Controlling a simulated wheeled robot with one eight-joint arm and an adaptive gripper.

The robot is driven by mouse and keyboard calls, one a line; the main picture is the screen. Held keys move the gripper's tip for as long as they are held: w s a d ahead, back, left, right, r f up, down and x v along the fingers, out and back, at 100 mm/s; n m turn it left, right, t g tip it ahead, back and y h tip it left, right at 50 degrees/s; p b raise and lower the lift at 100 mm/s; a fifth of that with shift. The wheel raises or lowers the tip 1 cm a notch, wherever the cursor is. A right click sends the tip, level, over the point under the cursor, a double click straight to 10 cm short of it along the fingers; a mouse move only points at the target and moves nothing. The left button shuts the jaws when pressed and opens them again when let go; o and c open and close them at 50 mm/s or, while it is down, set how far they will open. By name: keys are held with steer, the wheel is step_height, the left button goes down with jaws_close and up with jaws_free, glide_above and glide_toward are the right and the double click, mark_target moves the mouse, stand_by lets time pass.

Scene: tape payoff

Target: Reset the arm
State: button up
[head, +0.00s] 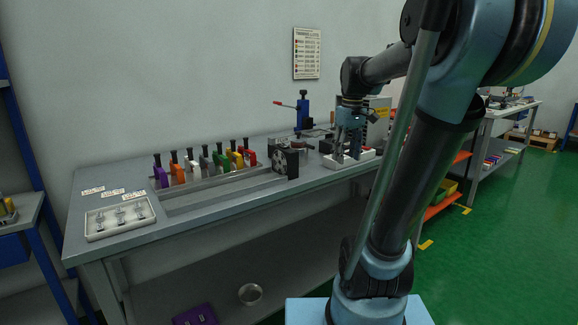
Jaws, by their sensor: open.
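My arm rises from its blue base at the lower right, bends at the top right and reaches back left over the workbench (215,207). My gripper (347,157) points down at the right part of the bench, over or just in front of a white tray (366,156). Its fingers look apart with nothing visible between them. I cannot tell whether the fingertips touch the tray.
A row of several coloured, dark-handled tools (205,165) stands on the bench, with a black device (285,162) right of it. A white tray with small parts (120,216) lies at the left end. A blue press (302,108) stands behind. Green floor (510,220) is clear at right.

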steer(key=s+f+m+t, duration=0.1)
steer(key=s+f+m, duration=0.4)
steer(key=s+f, duration=1.3)
step_height(320, 180, down, 2)
steer(key=shift+s, duration=0.2)
steer(key=shift+w+f, duration=0.2)
steer(key=shift+w, duration=0.2)
